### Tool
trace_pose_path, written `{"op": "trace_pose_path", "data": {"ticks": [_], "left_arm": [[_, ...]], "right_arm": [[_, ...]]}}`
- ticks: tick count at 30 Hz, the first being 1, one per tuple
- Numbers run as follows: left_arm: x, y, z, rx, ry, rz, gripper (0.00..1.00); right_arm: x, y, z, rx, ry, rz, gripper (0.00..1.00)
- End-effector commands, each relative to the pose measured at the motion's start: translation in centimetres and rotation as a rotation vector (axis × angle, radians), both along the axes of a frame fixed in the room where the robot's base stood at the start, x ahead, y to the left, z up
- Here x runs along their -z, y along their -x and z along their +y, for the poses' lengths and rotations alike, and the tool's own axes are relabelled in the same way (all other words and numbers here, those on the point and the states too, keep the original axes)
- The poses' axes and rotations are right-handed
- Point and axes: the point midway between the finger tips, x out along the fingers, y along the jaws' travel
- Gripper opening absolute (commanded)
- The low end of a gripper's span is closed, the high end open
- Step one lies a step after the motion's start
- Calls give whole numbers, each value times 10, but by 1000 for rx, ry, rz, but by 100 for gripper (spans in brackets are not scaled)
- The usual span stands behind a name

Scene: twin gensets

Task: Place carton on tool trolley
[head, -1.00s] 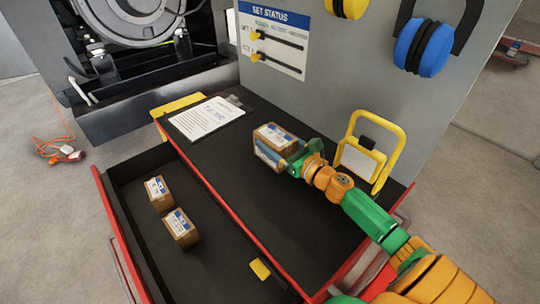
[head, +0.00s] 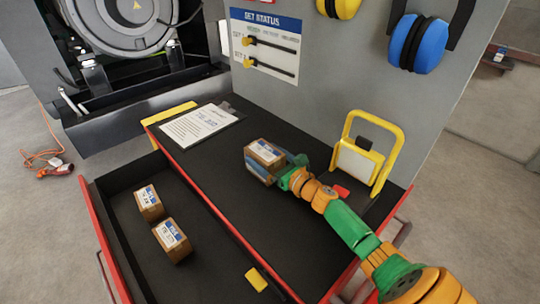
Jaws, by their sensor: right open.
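A brown carton (head: 265,152) with a white and blue label sits on the black top of the tool trolley (head: 222,188). My right gripper (head: 284,172) is at the carton's right side, with its arm coming in from the lower right. Its jaws are open, and part of them is hidden by the carton. I cannot tell whether they touch it. Two more labelled cartons lie in the trolley's open drawer, one (head: 149,203) farther back and one (head: 172,240) nearer. My left gripper is not in view.
A clipboard with paper (head: 199,124) lies on the trolley top's far left. A yellow-framed work lamp (head: 362,160) stands at the right. A grey panel with ear defenders (head: 418,42) rises behind. The trolley top's front middle is clear.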

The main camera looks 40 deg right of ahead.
Motion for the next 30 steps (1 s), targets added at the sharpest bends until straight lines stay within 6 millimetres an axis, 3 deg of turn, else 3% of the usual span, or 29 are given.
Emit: {"op": "trace_pose_path", "data": {"ticks": [5,18,23,30], "left_arm": [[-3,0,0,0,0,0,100],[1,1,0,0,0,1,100],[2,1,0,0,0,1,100],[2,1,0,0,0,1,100]], "right_arm": [[1,22,-3,0,2,3,100],[2,103,-14,0,0,2,100],[1,116,-16,0,1,1,100],[0,118,-17,0,1,0,100]]}}
